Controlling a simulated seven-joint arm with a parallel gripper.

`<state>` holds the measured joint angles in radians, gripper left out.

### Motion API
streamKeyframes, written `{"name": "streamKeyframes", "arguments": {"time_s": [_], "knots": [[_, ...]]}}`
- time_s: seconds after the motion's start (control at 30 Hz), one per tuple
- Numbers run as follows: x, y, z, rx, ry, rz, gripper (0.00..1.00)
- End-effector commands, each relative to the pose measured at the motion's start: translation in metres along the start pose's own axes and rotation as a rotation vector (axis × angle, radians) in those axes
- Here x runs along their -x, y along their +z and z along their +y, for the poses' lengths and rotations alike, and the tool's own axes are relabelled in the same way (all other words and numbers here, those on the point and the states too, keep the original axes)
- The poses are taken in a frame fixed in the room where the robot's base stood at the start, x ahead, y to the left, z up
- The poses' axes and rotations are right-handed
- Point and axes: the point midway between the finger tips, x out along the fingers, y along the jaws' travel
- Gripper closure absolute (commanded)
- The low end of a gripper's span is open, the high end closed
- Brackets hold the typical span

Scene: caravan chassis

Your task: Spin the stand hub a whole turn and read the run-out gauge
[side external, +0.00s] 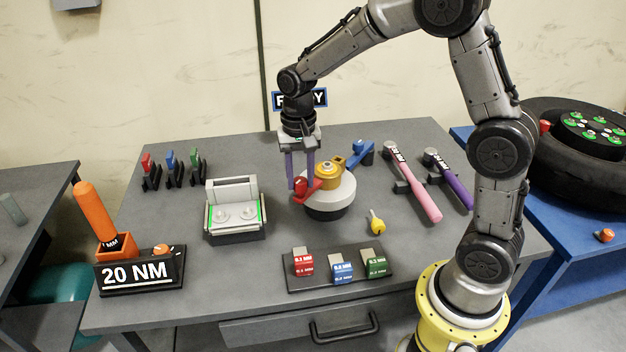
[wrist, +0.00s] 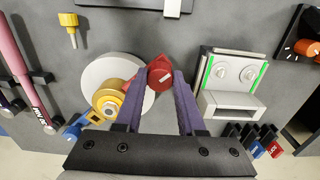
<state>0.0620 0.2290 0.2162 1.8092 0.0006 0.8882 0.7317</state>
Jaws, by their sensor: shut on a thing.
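The stand hub (side external: 327,172) is a gold hub on a pale round disc (side external: 338,195) with a dark base, near the table's middle. A red crank (side external: 325,185) reaches from it to a red knob (side external: 300,184). The hub (wrist: 110,103) and knob (wrist: 158,74) also show in the wrist view. My gripper (side external: 301,187) points down, its purple fingers shut on the red knob, one on each side; the wrist view shows the fingertips (wrist: 163,78) around it. A blue arm (side external: 357,155) stands behind right of the hub, perhaps the gauge holder; no gauge reading is legible.
A grey fixture with green strips (side external: 235,212) stands left of the hub. Pink (side external: 415,184) and purple (side external: 450,180) wrenches lie right. A yellow key-like piece (side external: 376,222) and a rack of labelled blocks (side external: 340,268) are in front. A "20 NM" stand (side external: 139,274) is front left.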

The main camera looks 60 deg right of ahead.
Motion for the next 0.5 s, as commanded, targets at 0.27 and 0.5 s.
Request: {"name": "streamKeyframes", "arguments": {"time_s": [0.27, 0.5], "knots": [[0.0, -0.025, -0.019, -0.263, -0.004, 0.005, 1.0], [0.001, -0.049, -0.029, -0.491, -0.005, 0.005, 1.0]]}}
